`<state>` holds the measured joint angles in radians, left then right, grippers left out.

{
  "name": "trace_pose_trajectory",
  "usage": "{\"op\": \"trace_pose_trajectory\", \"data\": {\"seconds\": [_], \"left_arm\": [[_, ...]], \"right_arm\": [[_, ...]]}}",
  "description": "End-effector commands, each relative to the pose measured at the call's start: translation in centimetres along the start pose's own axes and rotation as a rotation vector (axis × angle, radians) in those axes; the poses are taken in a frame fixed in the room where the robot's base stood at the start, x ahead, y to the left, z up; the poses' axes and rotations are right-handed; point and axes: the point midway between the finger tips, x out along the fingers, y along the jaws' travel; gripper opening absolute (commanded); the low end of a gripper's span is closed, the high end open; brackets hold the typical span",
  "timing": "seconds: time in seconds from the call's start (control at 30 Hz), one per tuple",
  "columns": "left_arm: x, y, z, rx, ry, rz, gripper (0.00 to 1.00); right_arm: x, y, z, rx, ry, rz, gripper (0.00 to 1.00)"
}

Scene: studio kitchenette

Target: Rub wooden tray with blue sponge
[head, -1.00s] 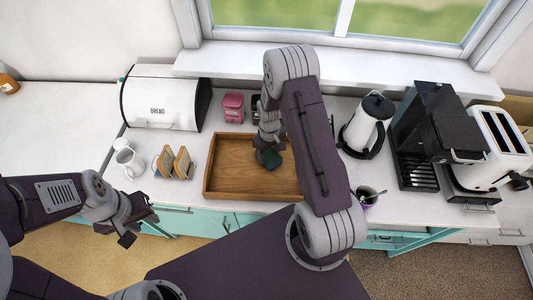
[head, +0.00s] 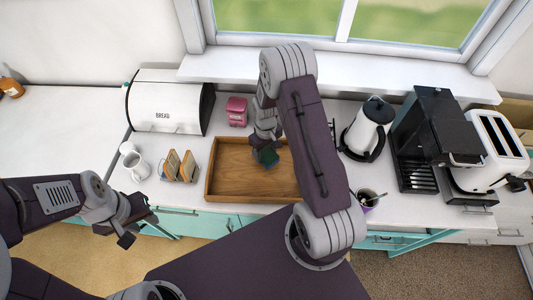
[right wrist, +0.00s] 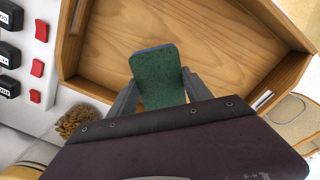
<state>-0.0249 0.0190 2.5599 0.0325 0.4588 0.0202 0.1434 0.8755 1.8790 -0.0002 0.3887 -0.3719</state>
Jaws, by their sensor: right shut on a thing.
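The wooden tray (head: 225,181) lies on the white counter, and its floor and raised rim also fill much of the right wrist view (right wrist: 220,40). My right gripper (head: 264,150) is shut on the sponge (head: 267,158), over the tray floor. In the right wrist view the sponge (right wrist: 158,75) shows a green face and a thin blue edge, between the two fingers. I cannot tell for sure whether its underside touches the wood. My right arm hides the tray's right end in the head view. My left gripper (head: 138,226) is open and empty, in front of the counter edge.
A bread bin (head: 165,107) and pink canister (head: 237,111) are behind. A white kettle (head: 366,130), coffee machine (head: 440,130) and toaster (head: 490,150) stand to the right.

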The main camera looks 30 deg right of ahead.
Motion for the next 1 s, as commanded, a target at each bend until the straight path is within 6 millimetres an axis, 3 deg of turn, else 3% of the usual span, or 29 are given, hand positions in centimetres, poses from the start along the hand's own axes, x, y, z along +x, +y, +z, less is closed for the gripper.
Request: {"op": "trace_pose_trajectory", "data": {"seconds": [0.4, 1.0], "left_arm": [[-3.2, 0.1, -0.3, 0.000, 0.000, 0.000, 0.36], [-3.2, 0.1, -0.3, 0.000, 0.000, 0.000, 0.36]], "right_arm": [[-4.0, -0.3, -0.5, 0.000, 0.001, 0.000, 0.20], [-4.1, -0.4, -0.5, 0.000, 0.001, 0.000, 0.20]]}}
